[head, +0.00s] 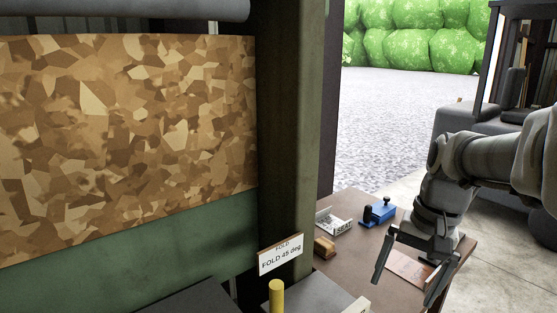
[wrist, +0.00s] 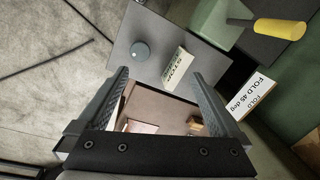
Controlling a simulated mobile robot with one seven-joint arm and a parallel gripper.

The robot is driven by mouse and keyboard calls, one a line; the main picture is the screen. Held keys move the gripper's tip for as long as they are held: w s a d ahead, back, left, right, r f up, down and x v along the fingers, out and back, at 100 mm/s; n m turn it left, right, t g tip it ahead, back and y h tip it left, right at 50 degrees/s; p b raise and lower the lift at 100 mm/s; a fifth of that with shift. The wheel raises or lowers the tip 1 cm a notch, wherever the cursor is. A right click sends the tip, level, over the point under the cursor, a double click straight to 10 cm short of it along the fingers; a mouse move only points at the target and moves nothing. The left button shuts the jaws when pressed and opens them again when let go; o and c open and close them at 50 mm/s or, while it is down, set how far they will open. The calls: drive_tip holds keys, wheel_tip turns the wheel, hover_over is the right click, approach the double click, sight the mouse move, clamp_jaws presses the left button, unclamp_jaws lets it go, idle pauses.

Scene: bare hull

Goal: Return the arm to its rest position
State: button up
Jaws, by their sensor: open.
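My gripper (head: 402,292) hangs at the right of the head view, fingers pointing down, over the right part of a brown table (head: 345,205). Its two fingers are spread apart with nothing held between them. In the wrist view the open fingers (wrist: 161,76) reach up from the bottom, with a grey panel ahead of them. My arm enters from the right edge of the head view and bends down at the wrist. Whether the fingers touch the table I cannot tell.
A yellow handle (head: 276,297) stands by the FOLD 45 deg sign (head: 281,258). The grey panel (wrist: 128,30) bears a round knob (wrist: 140,49).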

drive_tip(key=s+a+n+t+h, duration=0.1)
drive_tip(key=s+a+n+t, duration=0.4)
drive_tip(key=s, duration=0.5)
drive_tip(key=shift+s+a+r+n+h, duration=0.25)
drive_tip(key=shift+a+n, duration=0.25)
drive_tip(key=shift+a, duration=0.7)
drive_tip(key=shift+w, duration=0.1)
